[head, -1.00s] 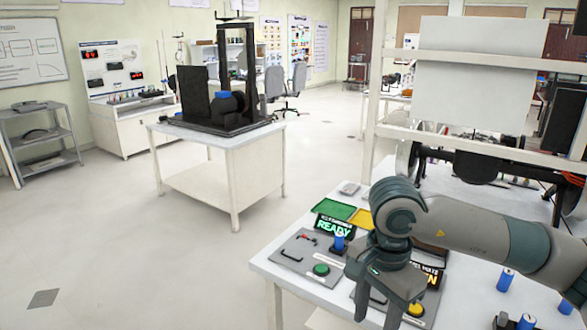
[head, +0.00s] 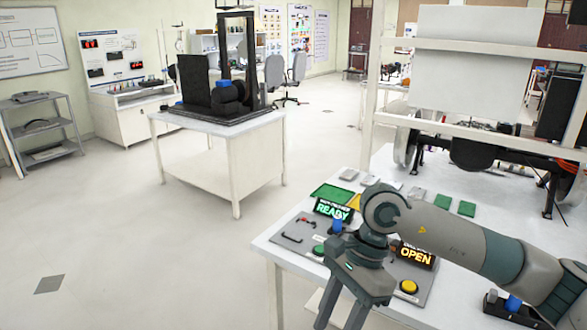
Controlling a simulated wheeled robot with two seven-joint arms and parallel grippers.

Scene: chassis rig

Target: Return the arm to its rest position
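My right arm comes in from the right over the white workbench (head: 279,240). Its gripper (head: 341,316) points down at the bench's left front edge. The two fingers stand apart with nothing visible between them; their tips reach the bottom of the picture. My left gripper is not in view. Behind the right wrist, a panel with a lit green READY sign (head: 333,210) and a blue knob or cylinder is partly hidden. To the right of the gripper is a lit OPEN sign (head: 415,256) with a yellow button (head: 409,287) before it.
A green tray (head: 331,192) and small green pads (head: 444,202) lie farther back on the bench. A white frame with a blank panel (head: 470,60) rises behind. A black holder with a blue cylinder (head: 513,303) is at lower right. Floor left of the bench is clear.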

